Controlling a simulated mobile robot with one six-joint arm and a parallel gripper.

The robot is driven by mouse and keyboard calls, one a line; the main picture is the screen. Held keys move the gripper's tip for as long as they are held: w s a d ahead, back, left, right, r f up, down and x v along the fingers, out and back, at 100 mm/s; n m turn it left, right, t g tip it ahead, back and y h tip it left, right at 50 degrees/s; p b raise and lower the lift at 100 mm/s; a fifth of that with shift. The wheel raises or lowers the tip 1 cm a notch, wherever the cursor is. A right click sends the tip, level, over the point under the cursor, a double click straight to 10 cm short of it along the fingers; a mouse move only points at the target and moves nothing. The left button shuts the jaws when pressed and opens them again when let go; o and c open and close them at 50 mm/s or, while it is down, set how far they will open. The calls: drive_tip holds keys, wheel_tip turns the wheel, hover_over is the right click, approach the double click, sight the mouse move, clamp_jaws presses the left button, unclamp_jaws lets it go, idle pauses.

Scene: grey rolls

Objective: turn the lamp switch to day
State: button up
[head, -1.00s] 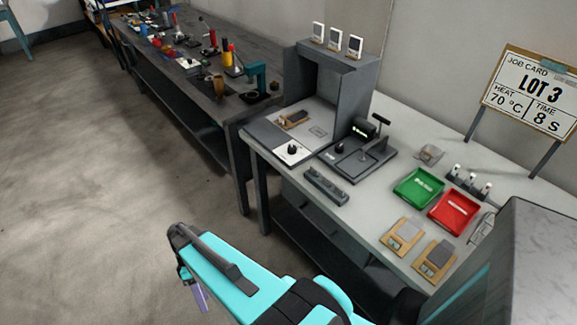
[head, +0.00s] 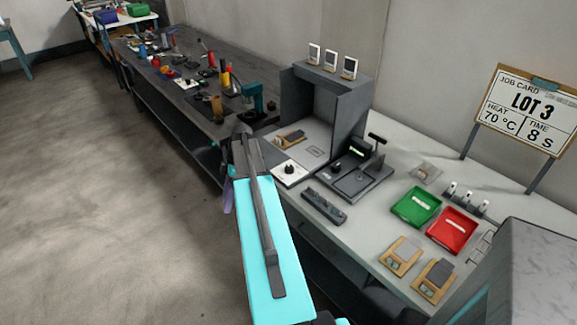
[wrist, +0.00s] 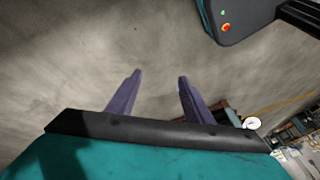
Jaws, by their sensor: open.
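The lamp switch (head: 290,170) looks to be the dark knob on a white plate at the front left corner of the grey booth (head: 340,110). Its markings are too small to read, so I cannot tell its setting. My gripper (head: 228,197) is left of the bench's left edge, over the floor, apart from the switch. My arm partly hides it in the head view. In the wrist view my gripper (wrist: 157,80) shows two purple fingers, spread apart with nothing between them and floor beyond. The switch is not clear in the wrist view.
Right of the booth is a black lever device (head: 357,175), with a dark block strip (head: 324,205) in front. Green (head: 416,206) and red (head: 451,231) trays lie farther right. A dark cluttered bench (head: 180,90) stands behind left. Open floor lies left.

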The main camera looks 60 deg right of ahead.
drive_tip(key=s+d+r+m+t+h, duration=0.1)
drive_tip(key=s+d+r, duration=0.3)
drive_tip(key=d+r, duration=0.3)
drive_tip(key=s+d+r+m+t, duration=0.1)
drive_tip(key=s+d+r, duration=0.25)
drive_tip(key=d, duration=0.45)
drive_tip(key=m+t+h, duration=0.2)
approach(289, 166)
drive_tip(key=w+a+v, duration=0.1)
drive_tip(key=v, duration=0.4)
drive_tip(key=shift+s+d+r+g, duration=0.3)
drive_tip(key=shift+d+r, duration=0.05)
drive_tip(key=shift+r, duration=0.05)
drive_tip(key=shift+p+x, duration=1.85)
drive_tip(key=shift+x, duration=5.1)
drive_tip(key=shift+d, duration=0.1)
